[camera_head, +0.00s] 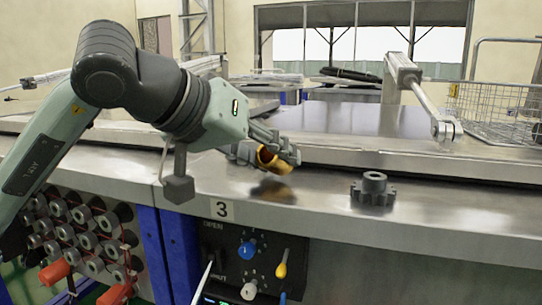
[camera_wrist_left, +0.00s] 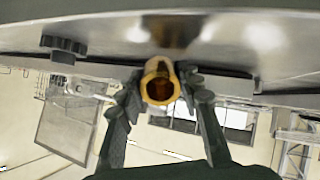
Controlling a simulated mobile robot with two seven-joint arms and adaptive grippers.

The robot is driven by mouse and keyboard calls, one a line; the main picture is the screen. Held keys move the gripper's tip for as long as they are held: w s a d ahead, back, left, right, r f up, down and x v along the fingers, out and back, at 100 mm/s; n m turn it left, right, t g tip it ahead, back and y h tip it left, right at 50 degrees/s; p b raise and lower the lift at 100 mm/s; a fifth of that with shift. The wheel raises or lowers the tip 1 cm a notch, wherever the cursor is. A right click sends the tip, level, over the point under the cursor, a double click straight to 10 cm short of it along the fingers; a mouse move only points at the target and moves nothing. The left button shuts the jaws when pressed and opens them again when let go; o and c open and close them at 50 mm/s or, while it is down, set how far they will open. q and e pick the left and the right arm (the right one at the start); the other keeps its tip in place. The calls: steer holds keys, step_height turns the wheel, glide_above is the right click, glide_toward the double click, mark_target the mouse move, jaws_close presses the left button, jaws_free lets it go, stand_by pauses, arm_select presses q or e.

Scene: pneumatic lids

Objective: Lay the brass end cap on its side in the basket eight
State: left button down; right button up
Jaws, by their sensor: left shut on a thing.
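The brass end cap (camera_head: 274,160) is a short, hollow, golden cylinder. My left gripper (camera_head: 268,150) is shut on it and holds it above the steel counter, near the label 3. In the left wrist view the end cap (camera_wrist_left: 160,82) sits between the two fingers of my left gripper (camera_wrist_left: 158,88), its dark open end facing the camera. A wire basket (camera_head: 497,112) stands at the far right of the head view, on the raised steel surface; no number shows on it. My right gripper is not in view.
A dark grey gear (camera_head: 374,189) lies on the counter (camera_head: 440,215) between the end cap and the basket's side. A pneumatic strut (camera_head: 425,100) rises left of the basket. Knobs and levers (camera_head: 250,262) are on the front panel below. The counter right of the gear is clear.

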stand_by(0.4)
arm_select(q)
steer(key=c, duration=1)
jaws_free()
steer(key=shift+o, duration=0.2)
steer(key=v, duration=1.2)
